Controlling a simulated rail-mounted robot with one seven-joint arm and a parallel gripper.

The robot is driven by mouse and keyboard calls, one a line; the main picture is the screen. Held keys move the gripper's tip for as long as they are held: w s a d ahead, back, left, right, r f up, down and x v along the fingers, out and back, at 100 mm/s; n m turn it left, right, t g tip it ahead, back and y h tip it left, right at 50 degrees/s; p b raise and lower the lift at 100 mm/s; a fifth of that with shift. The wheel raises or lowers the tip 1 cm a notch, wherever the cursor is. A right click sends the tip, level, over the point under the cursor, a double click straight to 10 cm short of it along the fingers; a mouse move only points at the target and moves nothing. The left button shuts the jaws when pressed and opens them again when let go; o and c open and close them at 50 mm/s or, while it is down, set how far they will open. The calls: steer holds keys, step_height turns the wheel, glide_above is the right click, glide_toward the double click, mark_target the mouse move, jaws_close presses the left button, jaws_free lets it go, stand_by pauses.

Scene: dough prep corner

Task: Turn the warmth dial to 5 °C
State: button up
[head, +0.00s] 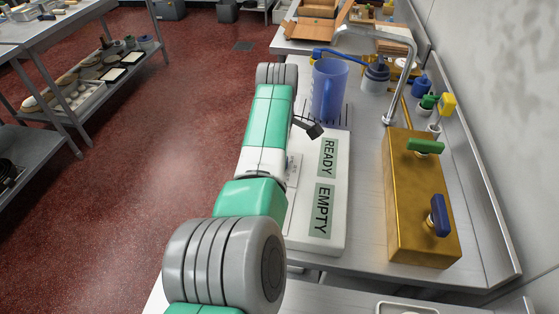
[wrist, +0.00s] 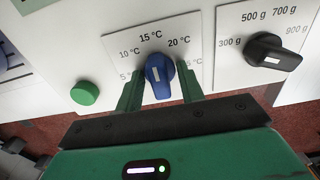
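The warmth dial (wrist: 160,76) is a blue knob with a white mark, on a white panel in the wrist view. Its scale runs from a partly covered 5 °C at left, through 10, 15 and 20 °C, to a partly covered label at right. The mark looks upright, roughly toward 15 °C. My gripper (wrist: 160,92) is open, its green fingers on either side of the dial. Narrow gaps seem to show; I cannot tell whether either finger touches. In the head view my arm hides the dial and gripper.
A black weight dial (wrist: 271,55) is right of the blue one, and a green button (wrist: 85,93) is to its left. The white machine (head: 335,240) has READY and EMPTY labels. A blue jug (head: 328,90) and a brass box with handles (head: 405,190) stand nearby.

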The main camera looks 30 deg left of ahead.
jaws_close()
steer(key=shift+n, duration=1.9)
steer(key=n, duration=0.5)
steer(key=shift+n, duration=0.3)
steer(key=shift+r+n, duration=0.1)
steer(key=shift+n, duration=0.4)
